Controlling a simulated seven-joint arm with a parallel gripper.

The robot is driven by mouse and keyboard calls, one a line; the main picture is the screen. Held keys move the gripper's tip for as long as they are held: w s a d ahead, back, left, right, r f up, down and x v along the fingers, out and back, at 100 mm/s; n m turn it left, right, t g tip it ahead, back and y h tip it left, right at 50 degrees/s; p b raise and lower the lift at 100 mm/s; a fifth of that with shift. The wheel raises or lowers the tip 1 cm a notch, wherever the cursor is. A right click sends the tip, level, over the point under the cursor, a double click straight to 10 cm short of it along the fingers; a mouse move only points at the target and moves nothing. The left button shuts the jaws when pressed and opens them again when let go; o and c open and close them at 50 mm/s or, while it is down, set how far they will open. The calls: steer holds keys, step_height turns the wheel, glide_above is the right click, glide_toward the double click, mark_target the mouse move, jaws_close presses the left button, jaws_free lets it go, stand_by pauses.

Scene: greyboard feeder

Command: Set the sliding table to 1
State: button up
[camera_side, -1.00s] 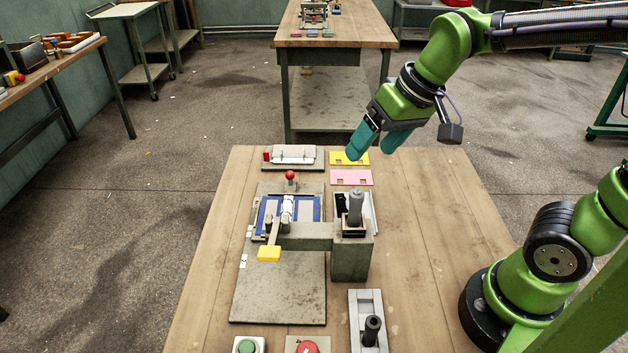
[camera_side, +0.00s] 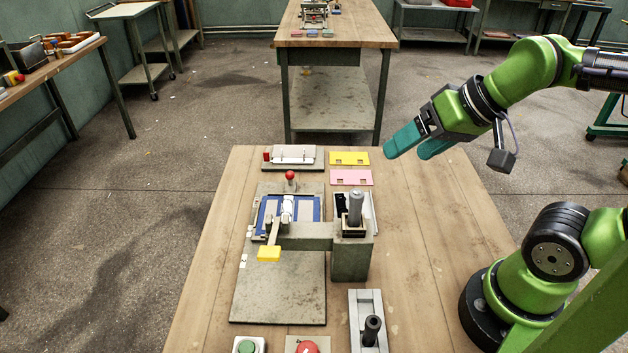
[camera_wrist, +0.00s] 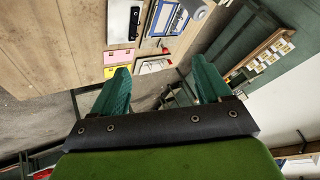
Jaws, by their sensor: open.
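The feeder fixture has a grey base plate (camera_side: 280,300) with a blue-edged sliding table (camera_side: 307,212) on it. A red ball knob (camera_side: 290,175) stands at its far edge. A yellow tab (camera_side: 269,254) and a white block on an arm reach over the table from a grey post. The table also shows in the wrist view (camera_wrist: 168,18), at the top. I cannot read any position mark on it. My gripper (camera_side: 412,147) is open and empty, up and to the right of the fixture, touching nothing. Its teal fingers (camera_wrist: 162,85) are spread in the wrist view.
A yellow plate (camera_side: 349,158) and a pink plate (camera_side: 351,177) lie beyond the fixture. A white-topped piece (camera_side: 294,154) lies left of them. A lever box (camera_side: 370,325), green button (camera_side: 246,346) and red button (camera_side: 304,346) are at the near edge.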

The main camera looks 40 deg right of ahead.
stand_by(0.3)
steer(key=shift+c, duration=0.9)
steer(key=shift+w+f, duration=0.1)
steer(key=shift+f, duration=0.3)
steer(key=shift+c, duration=1.2)
steer(key=w+g, duration=0.1)
steer(key=w, duration=0.4)
steer(key=w+f+g, duration=0.1)
steer(key=w, duration=0.4)
steer(key=w+d+m+g, duration=0.1)
steer(key=w, duration=0.3)
steer(key=shift+w+d+f+g, duration=0.1)
steer(key=shift+w+f+g, duration=0.1)
steer(key=shift+w+g, duration=0.2)
steer(key=shift+c, duration=0.4)
steer(key=m+g, duration=0.2)
glide_above(291, 172)
steer(key=s+d, duration=0.2)
steer(key=d, duration=0.1)
steer(key=shift+d+x, duration=0.2)
steer(key=shift+x, duration=1)
steer(key=x, duration=1.6)
steer(key=shift+f, duration=0.25)
jaws_close()
